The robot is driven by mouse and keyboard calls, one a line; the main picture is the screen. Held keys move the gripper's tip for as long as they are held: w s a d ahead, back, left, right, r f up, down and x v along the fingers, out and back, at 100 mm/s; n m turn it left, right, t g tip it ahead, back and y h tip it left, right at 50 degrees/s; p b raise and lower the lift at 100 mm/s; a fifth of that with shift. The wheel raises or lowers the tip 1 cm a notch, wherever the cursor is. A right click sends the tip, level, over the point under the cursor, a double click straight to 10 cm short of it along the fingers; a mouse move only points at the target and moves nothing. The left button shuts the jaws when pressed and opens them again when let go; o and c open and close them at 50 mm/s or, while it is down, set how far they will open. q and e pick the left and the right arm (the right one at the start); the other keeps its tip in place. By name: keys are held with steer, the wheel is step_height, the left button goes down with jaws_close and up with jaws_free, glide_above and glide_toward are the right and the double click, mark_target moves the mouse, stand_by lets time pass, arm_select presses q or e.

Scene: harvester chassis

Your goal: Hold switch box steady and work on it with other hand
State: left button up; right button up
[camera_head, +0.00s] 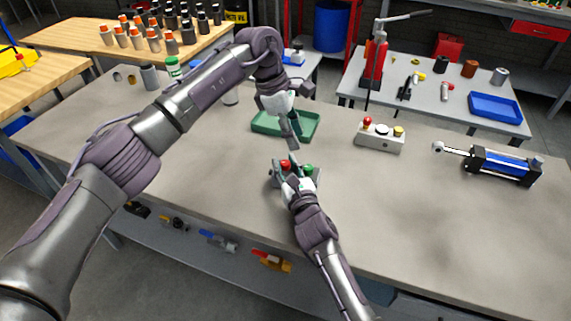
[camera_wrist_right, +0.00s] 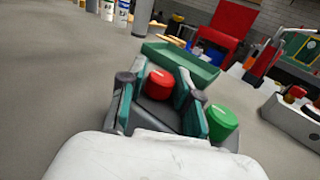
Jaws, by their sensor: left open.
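The switch box (camera_head: 275,178), grey with a red button (camera_head: 285,165) and a green button (camera_head: 308,169), sits on the workbench near its front edge. My right gripper (camera_head: 291,172) is low over it and hides much of its body. In the right wrist view, its teal fingers (camera_wrist_right: 157,105) stand apart, on either side of the red button (camera_wrist_right: 161,83). The green button (camera_wrist_right: 221,120) is outside the right finger. Contact with the box cannot be told. My left gripper (camera_head: 294,143) is open and empty, pointing down just behind and above the box.
A green tray (camera_head: 262,129) lies behind my left gripper. The bench front right is clear. Bottles and cans stand at the back left.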

jaws_close()
steer(key=shift+c, duration=1.5)
jaws_free()
jaws_close()
steer(key=shift+f, duration=0.1)
